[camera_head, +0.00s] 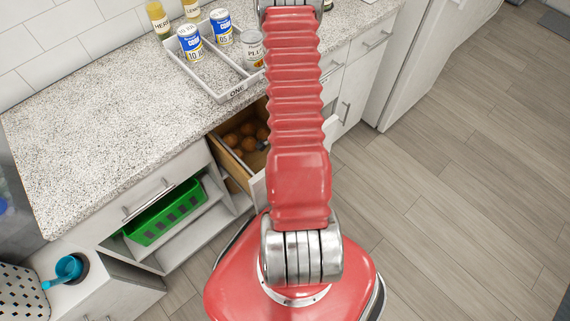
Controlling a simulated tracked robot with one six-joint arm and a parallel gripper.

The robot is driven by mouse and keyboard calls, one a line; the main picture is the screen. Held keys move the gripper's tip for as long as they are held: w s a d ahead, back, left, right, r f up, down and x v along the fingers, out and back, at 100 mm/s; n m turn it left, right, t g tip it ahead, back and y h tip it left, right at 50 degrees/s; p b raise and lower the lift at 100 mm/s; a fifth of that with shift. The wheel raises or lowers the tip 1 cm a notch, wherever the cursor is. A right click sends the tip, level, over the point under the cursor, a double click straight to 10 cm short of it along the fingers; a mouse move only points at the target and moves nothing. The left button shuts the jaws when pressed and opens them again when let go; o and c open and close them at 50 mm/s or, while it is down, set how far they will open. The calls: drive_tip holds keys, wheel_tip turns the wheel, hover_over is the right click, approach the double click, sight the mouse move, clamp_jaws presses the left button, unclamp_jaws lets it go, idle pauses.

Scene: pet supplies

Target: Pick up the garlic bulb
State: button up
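I cannot make out a garlic bulb for certain in the head view. An open drawer (233,165) under the counter holds several round brown items (248,144), which look like onions or potatoes. A small greyish shape lies at the drawer's right side, partly hidden by my red arm, and I cannot tell what it is. My arm rises through the middle of the view and covers the drawer's right part. My gripper is not visible.
A speckled counter (90,115) carries a white divided tray (205,80) with blue-white cans (190,42) and a plum can (253,50). Bottles (158,18) stand behind. A green basket (165,215) sits on a lower shelf. The wood floor (450,200) at right is clear.

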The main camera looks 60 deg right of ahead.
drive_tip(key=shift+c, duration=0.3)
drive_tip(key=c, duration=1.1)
